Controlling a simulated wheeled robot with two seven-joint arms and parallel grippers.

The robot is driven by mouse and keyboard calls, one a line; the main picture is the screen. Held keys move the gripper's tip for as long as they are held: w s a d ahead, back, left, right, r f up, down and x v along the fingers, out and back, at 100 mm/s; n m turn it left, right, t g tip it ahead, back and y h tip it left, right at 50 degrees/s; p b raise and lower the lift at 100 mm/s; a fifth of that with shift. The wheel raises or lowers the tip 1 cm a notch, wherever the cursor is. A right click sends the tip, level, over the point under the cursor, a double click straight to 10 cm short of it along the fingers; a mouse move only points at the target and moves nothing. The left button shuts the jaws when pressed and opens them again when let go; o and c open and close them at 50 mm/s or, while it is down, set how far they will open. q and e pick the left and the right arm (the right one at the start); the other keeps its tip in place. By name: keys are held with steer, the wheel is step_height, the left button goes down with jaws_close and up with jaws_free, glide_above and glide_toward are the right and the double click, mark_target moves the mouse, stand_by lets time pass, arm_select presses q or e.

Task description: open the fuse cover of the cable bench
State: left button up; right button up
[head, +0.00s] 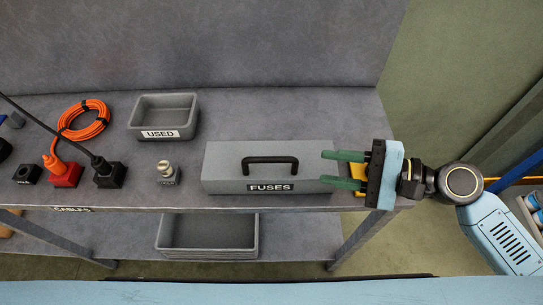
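The fuse cover (225,165) is a grey box marked FUSES, with a black bar handle (270,160) on it. It looks closed and sits toward the right of the cable bench (330,112). My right gripper (328,169) is at the cover's right end, its two green fingers pointing left and apart, with a gap between them. The fingers overlap the cover's right end in the picture; I cannot tell whether they touch it. The handle lies left of the fingertips, clear of them. My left gripper is not in view.
A grey USED bin (163,104) stands at the back. Left are an orange cable coil (84,120), a red socket block (65,173), a black socket block (111,175) and a small knob (164,168). Something yellow (359,171) shows behind my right gripper. A grey bin (208,236) sits on the lower shelf.

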mark_target(282, 161)
steer(key=p+x, duration=0.1)
steer(key=x, duration=1.1)
steer(key=shift+a+p, duration=0.3)
steer(key=shift+c, duration=0.2)
jaws_close()
